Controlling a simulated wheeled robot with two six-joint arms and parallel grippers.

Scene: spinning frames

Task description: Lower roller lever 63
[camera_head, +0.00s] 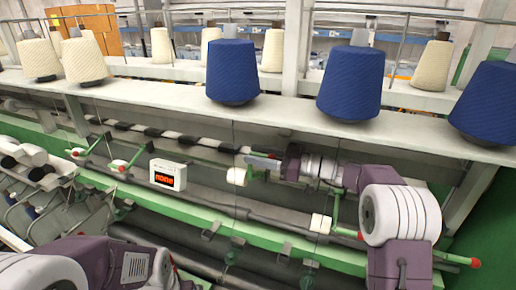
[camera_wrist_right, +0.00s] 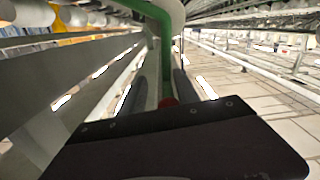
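Several green roller levers with red tips run along the machine rail. No lever numbers are readable, so I cannot tell which is 63. My right gripper (camera_head: 262,161) is at the lever with a white roller (camera_head: 237,176), right of the display box. In the right wrist view, the green lever (camera_wrist_right: 164,52) comes down between the two fingers of my right gripper (camera_wrist_right: 161,88). Its red tip (camera_wrist_right: 168,101) lies between them. The fingers stand apart, with a visible gap left of the lever. My left arm shows at lower left; its gripper is out of view.
Other levers have red tips at left (camera_head: 122,167) and at right (camera_head: 360,236). A white box with a red display (camera_head: 168,175) is mounted on the rail. Blue bobbins (camera_head: 232,72) and cream bobbins (camera_head: 84,60) stand on the shelf above. Thin threads hang down in front.

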